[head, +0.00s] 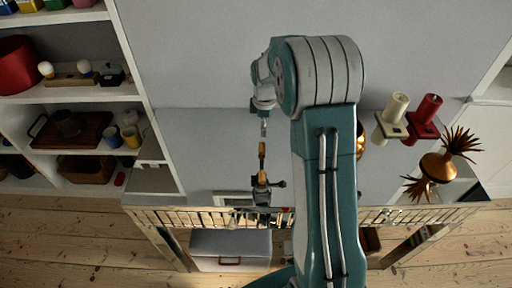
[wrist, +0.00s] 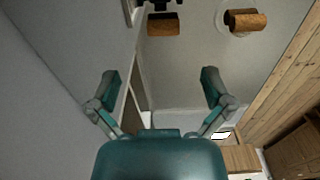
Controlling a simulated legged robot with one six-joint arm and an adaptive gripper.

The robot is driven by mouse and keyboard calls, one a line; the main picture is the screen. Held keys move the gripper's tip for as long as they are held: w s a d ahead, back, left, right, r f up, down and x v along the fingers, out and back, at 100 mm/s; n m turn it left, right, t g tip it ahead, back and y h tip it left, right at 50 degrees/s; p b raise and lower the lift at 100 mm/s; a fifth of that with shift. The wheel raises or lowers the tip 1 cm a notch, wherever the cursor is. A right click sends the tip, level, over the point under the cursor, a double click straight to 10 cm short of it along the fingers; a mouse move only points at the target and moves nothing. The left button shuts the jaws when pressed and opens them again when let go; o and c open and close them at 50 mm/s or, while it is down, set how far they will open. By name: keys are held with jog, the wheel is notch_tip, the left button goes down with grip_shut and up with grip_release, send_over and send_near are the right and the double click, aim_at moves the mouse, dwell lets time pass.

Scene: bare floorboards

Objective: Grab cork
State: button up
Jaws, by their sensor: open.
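Two short brown pieces that look like cork or wood show at the top of the wrist view: one left of centre (wrist: 163,25) beside a dark fitting, and one to the right (wrist: 246,19) on a pale round base. I cannot tell which is the cork. In the head view, a small brown piece (head: 262,150) shows below my gripper (head: 264,128). In the wrist view my gripper (wrist: 160,76) is open, its two fingers wide apart with nothing between them. The brown pieces lie beyond the fingertips, apart from them.
A dark object (head: 268,186) stands near the brown piece. Candle holders (head: 392,118) and a copper vase with spiky leaves (head: 438,166) stand at right. A slatted rail (head: 175,217) runs along the front. A filled shelf unit (head: 75,95) stands at left.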

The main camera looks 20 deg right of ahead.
send_over(262, 146)
jog(key=d, duration=0.1)
notch_tip(262, 146, down, 4)
jog(key=shift+f, duration=0.1)
jog(key=shift+a+f, duration=0.15)
jog(key=shift+f, duration=0.1)
jog(key=f, duration=0.2)
jog(key=a+f, duration=0.1)
jog(key=f, duration=0.2)
jog(key=shift+d+f, duration=0.1)
jog(key=shift+d, duration=0.2)
jog(key=shift+a, duration=0.35)
jog(key=c, duration=0.7)
jog(key=shift+d, duration=0.1)
jog(key=shift+c, duration=0.2)
